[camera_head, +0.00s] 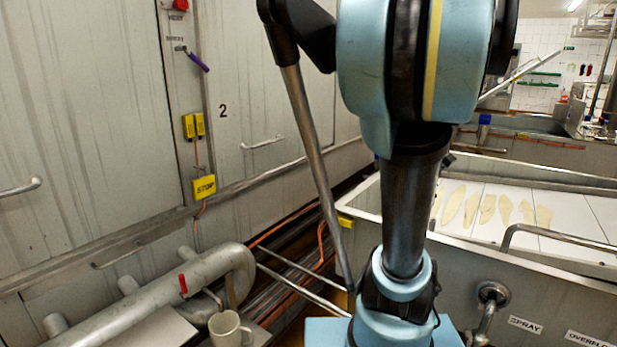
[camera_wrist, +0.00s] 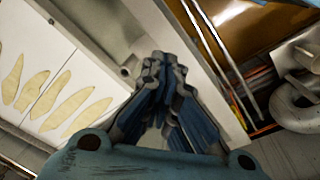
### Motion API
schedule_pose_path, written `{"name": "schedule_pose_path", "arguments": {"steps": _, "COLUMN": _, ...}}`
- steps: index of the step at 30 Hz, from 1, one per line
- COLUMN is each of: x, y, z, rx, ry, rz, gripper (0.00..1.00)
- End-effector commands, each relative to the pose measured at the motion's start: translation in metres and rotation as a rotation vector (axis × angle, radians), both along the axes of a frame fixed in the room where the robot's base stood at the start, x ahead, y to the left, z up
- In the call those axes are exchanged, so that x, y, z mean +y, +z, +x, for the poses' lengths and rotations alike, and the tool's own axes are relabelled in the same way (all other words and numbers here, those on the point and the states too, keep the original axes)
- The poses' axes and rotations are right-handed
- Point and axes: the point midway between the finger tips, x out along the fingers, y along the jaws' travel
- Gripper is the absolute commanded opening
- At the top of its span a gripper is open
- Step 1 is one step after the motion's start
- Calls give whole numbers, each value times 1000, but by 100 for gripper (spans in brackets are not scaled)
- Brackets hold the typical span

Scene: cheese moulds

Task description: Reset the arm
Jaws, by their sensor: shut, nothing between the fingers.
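My gripper (camera_wrist: 160,75) shows in the wrist view, its dark fingers with blue pads drawn together at the tips. It is shut and holds nothing. It hangs above the rim of a steel vat, apart from the things below. In the head view my blue and black arm fills the middle, and the gripper itself is not visible there.
A steel vat (camera_head: 575,275) with white boards and several pale flat pieces (camera_head: 487,209) stands at the right.

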Motion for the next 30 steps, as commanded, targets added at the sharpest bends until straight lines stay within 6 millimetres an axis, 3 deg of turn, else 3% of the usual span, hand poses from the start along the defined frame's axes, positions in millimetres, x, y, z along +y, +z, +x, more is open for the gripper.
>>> {"name": "schedule_pose_path", "arguments": {"steps": 1, "x": 16, "y": -8, "z": -6, "rx": -12, "ry": 9, "rz": 4, "gripper": 0}}
{"name": "schedule_pose_path", "arguments": {"steps": 6, "x": 58, "y": -35, "z": -24, "rx": -55, "ry": 10, "rz": 25, "gripper": 0}}
{"name": "schedule_pose_path", "arguments": {"steps": 15, "x": 118, "y": -89, "z": -63, "rx": -119, "ry": 13, "rz": 77, "gripper": 0}}
{"name": "schedule_pose_path", "arguments": {"steps": 21, "x": 142, "y": -120, "z": -84, "rx": -147, "ry": 10, "rz": 112, "gripper": 0}}
{"name": "schedule_pose_path", "arguments": {"steps": 30, "x": 151, "y": -132, "z": -92, "rx": -157, "ry": 5, "rz": 129, "gripper": 0}}
